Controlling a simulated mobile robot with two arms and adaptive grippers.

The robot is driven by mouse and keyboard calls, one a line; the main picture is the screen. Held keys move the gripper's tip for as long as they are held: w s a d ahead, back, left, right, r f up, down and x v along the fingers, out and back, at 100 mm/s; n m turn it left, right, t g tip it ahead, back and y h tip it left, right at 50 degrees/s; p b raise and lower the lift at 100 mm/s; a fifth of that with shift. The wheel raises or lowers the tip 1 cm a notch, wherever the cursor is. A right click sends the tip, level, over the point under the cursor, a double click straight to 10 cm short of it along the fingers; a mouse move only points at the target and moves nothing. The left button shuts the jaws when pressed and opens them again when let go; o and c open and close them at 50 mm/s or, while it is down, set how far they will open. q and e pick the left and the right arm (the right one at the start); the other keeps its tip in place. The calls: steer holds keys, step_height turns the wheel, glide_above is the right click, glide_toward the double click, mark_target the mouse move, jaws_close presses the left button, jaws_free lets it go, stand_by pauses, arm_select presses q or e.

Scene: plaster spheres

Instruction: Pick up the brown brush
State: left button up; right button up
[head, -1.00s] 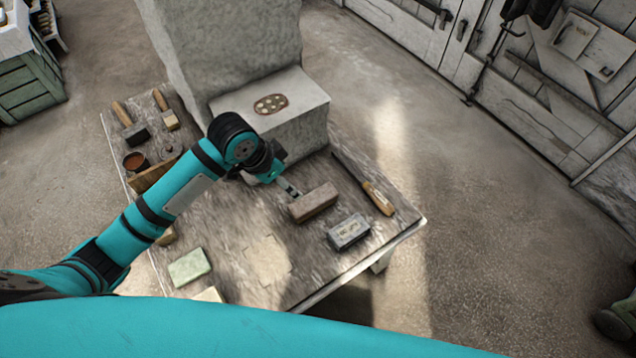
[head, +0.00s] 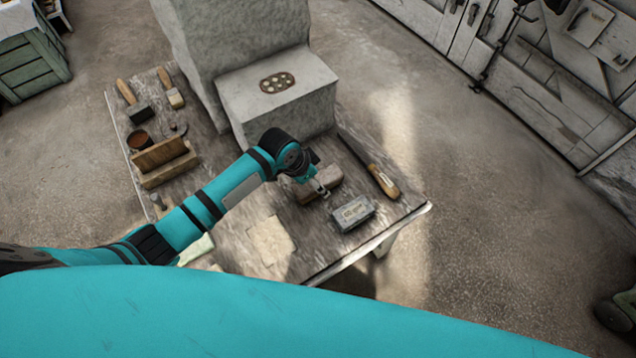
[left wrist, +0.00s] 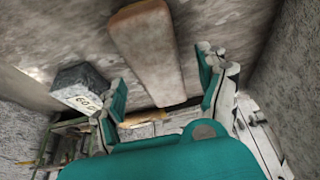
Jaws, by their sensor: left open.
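The brown brush (head: 331,175) looks like a long brown block and lies on the wooden table, in front of the stone block's step. In the left wrist view the brush (left wrist: 148,52) stretches ahead, its near end between the two spread fingers. My left gripper (head: 320,187) is open and empty, above the brush in the head view, partly covering it. Its fingers also show in the left wrist view (left wrist: 162,92). I cannot tell whether they touch the brush. My right gripper is not in view.
A grey lettered block (head: 353,213) lies right beside the brush. A wooden-handled tool (head: 383,182) lies near the right edge. A large stone block (head: 280,110) stands behind. A wooden holder (head: 165,160) and handled tools are at left. A pale patch (head: 270,241) lies on the front tabletop.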

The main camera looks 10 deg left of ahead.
mark_target(318, 179)
arm_select(q)
steer(key=shift+x, duration=1.25)
steer(key=shift+f, duration=0.15)
steer(key=c, duration=1.4)
steer(key=shift+o, duration=0.2)
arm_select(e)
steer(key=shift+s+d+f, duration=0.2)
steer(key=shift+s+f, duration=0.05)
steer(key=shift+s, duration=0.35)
arm_select(q)
step_height(318, 179, up, 10)
steer(key=shift+r+p, duration=0.1)
steer(key=shift+p, duration=0.25)
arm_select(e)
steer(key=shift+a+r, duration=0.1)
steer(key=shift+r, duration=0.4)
